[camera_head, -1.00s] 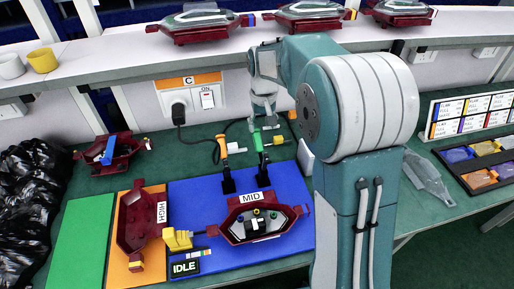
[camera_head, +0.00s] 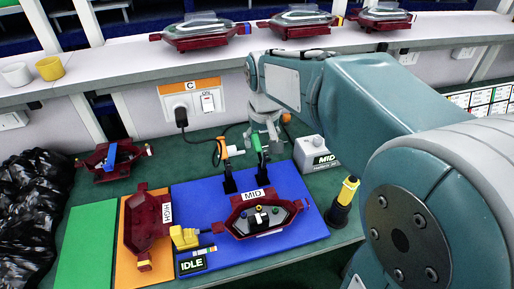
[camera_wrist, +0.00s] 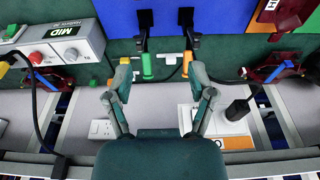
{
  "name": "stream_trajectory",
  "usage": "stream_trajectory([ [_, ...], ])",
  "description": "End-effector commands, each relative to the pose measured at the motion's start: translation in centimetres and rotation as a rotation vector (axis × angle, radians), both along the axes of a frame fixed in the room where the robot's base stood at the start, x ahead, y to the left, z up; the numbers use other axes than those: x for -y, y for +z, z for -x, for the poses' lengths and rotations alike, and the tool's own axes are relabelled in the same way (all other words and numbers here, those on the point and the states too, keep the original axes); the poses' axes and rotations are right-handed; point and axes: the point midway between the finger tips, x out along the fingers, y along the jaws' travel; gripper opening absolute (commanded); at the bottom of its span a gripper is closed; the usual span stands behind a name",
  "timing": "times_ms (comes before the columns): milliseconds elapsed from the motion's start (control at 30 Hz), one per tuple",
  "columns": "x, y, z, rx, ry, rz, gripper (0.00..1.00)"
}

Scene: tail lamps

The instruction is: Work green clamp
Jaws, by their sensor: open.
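The green clamp (camera_head: 257,140) has a green handle and stands at the back edge of the blue board, on a black bracket. It also shows in the wrist view, as a green handle (camera_wrist: 147,66) below a black mount. My gripper (camera_head: 266,128) is beside and just behind the green handle in the head view. In the wrist view my gripper (camera_wrist: 161,78) is open and empty, its fingers spread wide. The green handle lies between the fingertip lines, nearer the left finger. Whether a fingertip touches it, I cannot tell.
An orange-handled clamp (camera_head: 222,149) stands close by on its left. A grey button box (camera_head: 316,154) marked MID is at the right. A red lamp housing (camera_head: 240,225) marked MID sits on the blue board (camera_head: 200,205). A socket panel (camera_head: 193,100) is behind.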

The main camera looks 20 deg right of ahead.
Motion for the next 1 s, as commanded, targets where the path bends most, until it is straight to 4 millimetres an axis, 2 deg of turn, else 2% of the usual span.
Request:
stream_trajectory([
  [233, 0.1, 0.7, 1.5, 0.024, 0.000, -0.001, 0.71],
  [1000, 0.0, 0.9, 2.0, 0.033, 0.000, 0.000, 0.71],
])
